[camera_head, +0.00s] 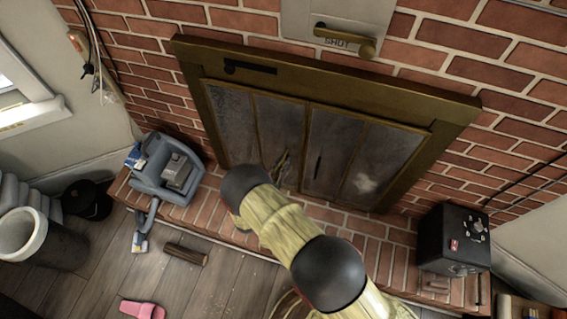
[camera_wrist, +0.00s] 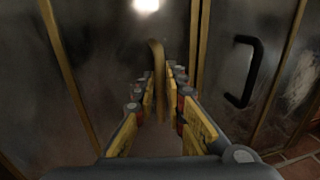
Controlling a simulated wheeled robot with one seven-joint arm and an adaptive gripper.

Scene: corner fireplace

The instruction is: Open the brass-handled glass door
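The brass handle (camera_wrist: 156,62) is a curved upright bar on a dark, smudged glass door panel in the wrist view. My gripper (camera_wrist: 164,84) is open, with its yellow-padded fingers on either side of the handle's lower part. I cannot tell whether either finger touches it. In the head view, the brass handle (camera_head: 279,163) shows just beyond my arm, on the glass doors (camera_head: 277,126). The doors look shut inside the brass frame. My gripper is hidden there behind my arm.
A black handle (camera_wrist: 246,72) sits on the panel to the right. A grey-blue caddy (camera_head: 168,172) stands on the hearth at left, and a black box (camera_head: 452,240) at right. A brass lever marked "SHUT" (camera_head: 345,40) is above the frame.

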